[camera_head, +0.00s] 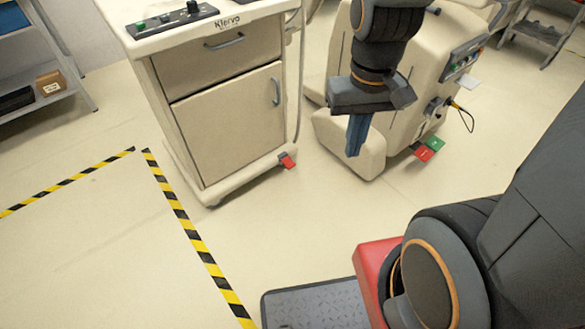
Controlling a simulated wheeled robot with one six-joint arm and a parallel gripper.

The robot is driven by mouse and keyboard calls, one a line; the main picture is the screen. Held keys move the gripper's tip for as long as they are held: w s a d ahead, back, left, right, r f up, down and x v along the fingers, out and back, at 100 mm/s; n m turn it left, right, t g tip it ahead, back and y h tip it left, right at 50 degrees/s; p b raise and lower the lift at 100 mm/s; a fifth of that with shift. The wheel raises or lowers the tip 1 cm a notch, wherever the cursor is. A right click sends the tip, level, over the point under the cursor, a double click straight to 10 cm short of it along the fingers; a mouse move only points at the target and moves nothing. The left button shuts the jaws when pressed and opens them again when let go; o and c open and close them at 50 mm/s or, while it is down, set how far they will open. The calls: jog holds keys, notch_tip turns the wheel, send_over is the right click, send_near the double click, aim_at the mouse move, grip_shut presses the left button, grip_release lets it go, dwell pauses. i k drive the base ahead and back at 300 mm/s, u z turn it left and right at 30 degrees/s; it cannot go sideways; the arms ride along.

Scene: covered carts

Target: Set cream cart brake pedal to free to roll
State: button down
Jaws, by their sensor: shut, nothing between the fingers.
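A cream cart (228,125) with a drawer, a door and the lettering "Klervo" stands left of centre. A small red brake pedal (287,160) sticks out at its lower right front corner. The pedal's angle is too small to read surely. My gripper (354,150) points down with its blue fingers together and empty. In the picture it is to the right of the red pedal and apart from it, in front of a second cream machine.
The second cream machine (345,148) has a red pedal (424,153) and a green pedal (435,143) low down, plus a hanging cable (465,118). Yellow-black tape (190,230) marks the floor. A grey shelf (40,95) stands left. Floor before the cart is clear.

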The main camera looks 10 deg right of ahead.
aim_at(288, 163)
jog(key=z, duration=1.8)
jog(key=k, duration=0.6)
jog(key=u, duration=1.6)
jog(key=i, duration=0.45)
jog(key=z, duration=0.05)
